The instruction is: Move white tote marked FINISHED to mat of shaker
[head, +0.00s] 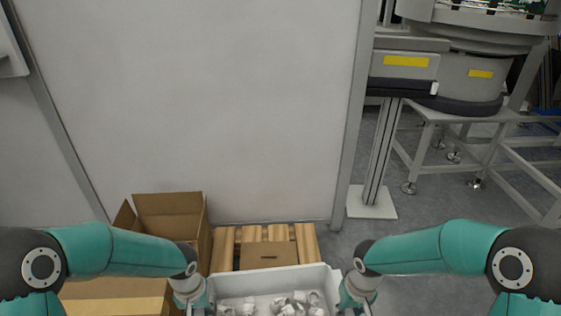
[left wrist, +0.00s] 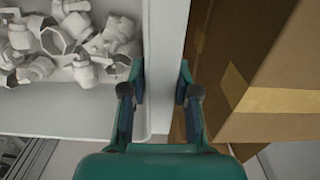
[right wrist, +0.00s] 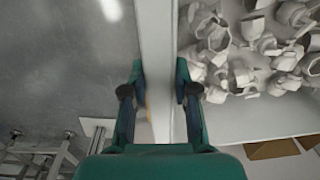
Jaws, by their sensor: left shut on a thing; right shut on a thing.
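The white tote (head: 270,279) is at the bottom centre of the head view, with several white and grey cap parts inside. No FINISHED marking shows. My left gripper (head: 193,305) is at the tote's left wall; in the left wrist view its fingers (left wrist: 160,92) are on both sides of the wall (left wrist: 168,60). My right gripper (head: 356,303) is at the tote's right wall; in the right wrist view its fingers (right wrist: 160,92) straddle that wall (right wrist: 157,40). Both are shut on the tote. The tote's near side is cut off by the frame. The shaker mat cannot be made out.
A wooden pallet (head: 305,240) with a flat brown box (head: 264,255) lies behind the tote. Open cardboard boxes (head: 170,205) stand close on the left. A light wall panel (head: 200,100) rises behind. A machine on a metal frame (head: 410,65) stands at right; grey floor is clear before it.

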